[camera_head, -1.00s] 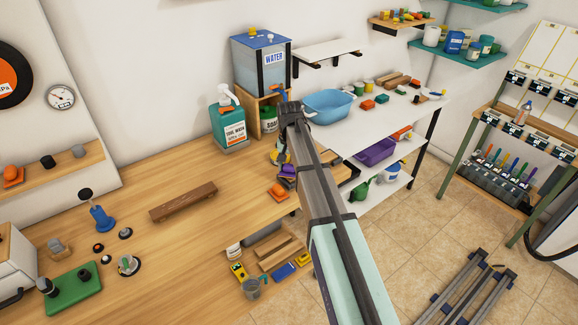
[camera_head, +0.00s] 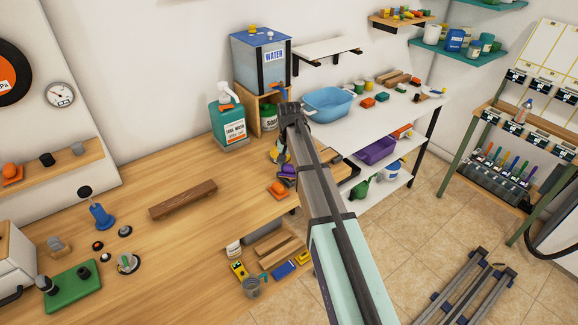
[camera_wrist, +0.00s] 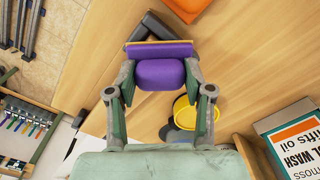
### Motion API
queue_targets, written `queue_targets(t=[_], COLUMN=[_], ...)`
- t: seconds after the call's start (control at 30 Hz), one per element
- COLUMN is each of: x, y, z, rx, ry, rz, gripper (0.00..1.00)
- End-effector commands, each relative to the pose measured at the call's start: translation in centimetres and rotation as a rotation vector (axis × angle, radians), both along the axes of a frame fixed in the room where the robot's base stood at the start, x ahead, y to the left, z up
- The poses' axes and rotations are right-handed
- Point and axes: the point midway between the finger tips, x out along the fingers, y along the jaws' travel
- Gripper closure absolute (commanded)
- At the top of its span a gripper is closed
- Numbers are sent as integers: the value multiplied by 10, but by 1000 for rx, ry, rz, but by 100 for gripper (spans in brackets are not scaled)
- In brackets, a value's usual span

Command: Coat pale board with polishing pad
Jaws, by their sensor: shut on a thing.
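My gripper (camera_wrist: 160,95) is shut on a purple pad (camera_wrist: 160,74), which sits between its fingers in the wrist view. A second purple strip shows just beyond it, beside a dark block; I cannot tell whether these are joined to the pad. In the head view a bit of purple (camera_head: 289,168) shows beside my arm, near the right end of the wooden bench; my arm hides most of the gripper. Pale wooden pieces (camera_head: 280,253) lie on the shelf below the bench. I cannot tell whether one is the pale board. A darker brown board (camera_head: 183,200) lies on the bench top.
A yellow-rimmed round container (camera_wrist: 207,120) and a wash bottle label (camera_wrist: 295,140) are close to my gripper. An orange block (camera_head: 278,189) lies near the bench edge. A water tank (camera_head: 261,65) and a blue basin (camera_head: 328,104) stand behind. The bench middle is mostly clear.

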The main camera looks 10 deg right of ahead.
Motion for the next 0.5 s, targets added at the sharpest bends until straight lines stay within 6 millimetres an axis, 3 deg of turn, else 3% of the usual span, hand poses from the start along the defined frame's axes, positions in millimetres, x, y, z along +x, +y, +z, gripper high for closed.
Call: queue_targets(t=[0.5], x=[12], y=[-25], z=[2], rx=[0], ry=[0], rz=[0], gripper=[88])
